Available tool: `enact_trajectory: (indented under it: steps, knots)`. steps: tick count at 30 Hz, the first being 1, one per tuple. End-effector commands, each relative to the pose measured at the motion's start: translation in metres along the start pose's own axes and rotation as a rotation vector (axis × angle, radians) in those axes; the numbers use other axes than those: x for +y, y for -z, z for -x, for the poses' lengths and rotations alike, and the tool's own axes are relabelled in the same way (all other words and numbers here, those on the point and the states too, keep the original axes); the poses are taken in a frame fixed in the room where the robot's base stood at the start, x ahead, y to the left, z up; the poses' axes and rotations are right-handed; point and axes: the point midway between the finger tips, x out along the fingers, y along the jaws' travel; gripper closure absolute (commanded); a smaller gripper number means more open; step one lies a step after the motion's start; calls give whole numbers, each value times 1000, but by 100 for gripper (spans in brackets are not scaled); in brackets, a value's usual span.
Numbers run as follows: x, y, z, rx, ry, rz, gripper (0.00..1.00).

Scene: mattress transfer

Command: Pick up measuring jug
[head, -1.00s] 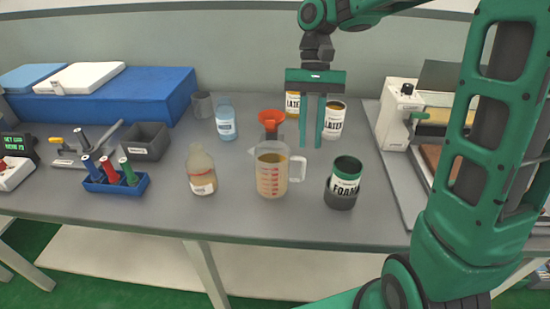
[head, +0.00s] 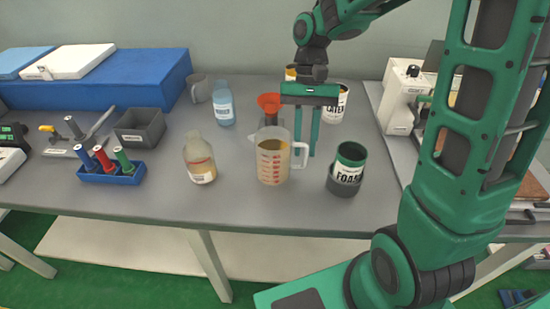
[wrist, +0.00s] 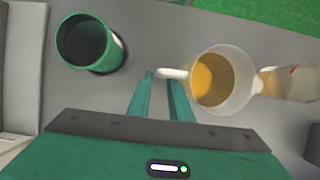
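The measuring jug (head: 272,160) is clear with red markings and amber liquid inside. It stands upright on the grey table, its handle on the right. In the wrist view the jug (wrist: 228,80) is seen from above, with its handle pointing left toward my fingertips. My gripper (head: 305,150) is open and empty, fingers pointing down just behind and right of the jug, near the handle. In the wrist view my gripper (wrist: 162,78) has its two fingers apart, with the handle's end by the tips. I cannot tell whether they touch.
A green foam can (head: 347,168) stands right of the jug. A bottle (head: 200,158) stands to its left. The table's front strip is clear.

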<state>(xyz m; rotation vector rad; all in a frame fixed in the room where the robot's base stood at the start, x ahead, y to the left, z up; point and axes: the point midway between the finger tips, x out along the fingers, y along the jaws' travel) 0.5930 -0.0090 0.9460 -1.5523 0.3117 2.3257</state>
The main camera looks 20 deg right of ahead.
Motion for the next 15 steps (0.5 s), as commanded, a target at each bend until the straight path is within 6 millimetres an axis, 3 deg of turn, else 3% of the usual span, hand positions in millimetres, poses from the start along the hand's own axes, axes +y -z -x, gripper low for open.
enact_trajectory:
  steps: [6,14,15]
  knots:
    - [0,-1,-25,-2,0,1,81]
    - [0,0,-27,0,0,1,81]
    - [0,0,-27,0,0,1,86]
